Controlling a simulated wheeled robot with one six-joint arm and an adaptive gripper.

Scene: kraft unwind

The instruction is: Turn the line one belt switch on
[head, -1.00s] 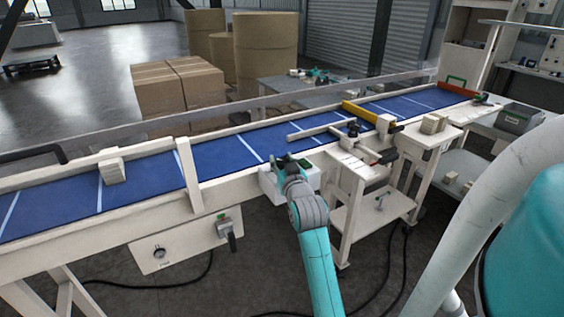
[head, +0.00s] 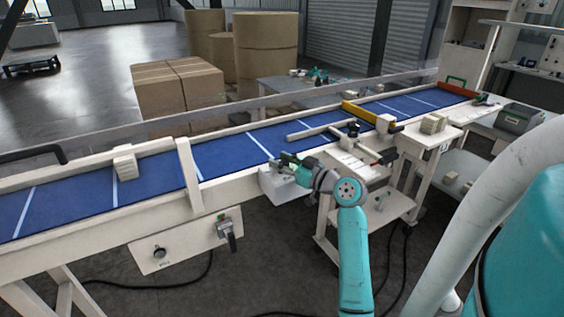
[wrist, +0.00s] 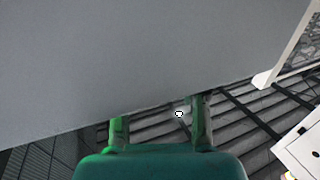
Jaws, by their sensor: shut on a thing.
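A white control panel (head: 180,247) hangs under the near side of the conveyor at the left. It has a dark round knob (head: 159,252) with a small unreadable label, and a grey lever-like handle (head: 229,238) at its right end. I cannot tell the switch's setting. My gripper (head: 286,163) is right of the panel and higher, by the conveyor's near rail. A white panel with a dark knob (wrist: 302,131) shows at lower right there.
The blue belt (head: 225,152) carries a pale block (head: 124,162) at the left. A side stand (head: 370,207) is right of my gripper. Cables lie on the dark floor, which is clear below the panel.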

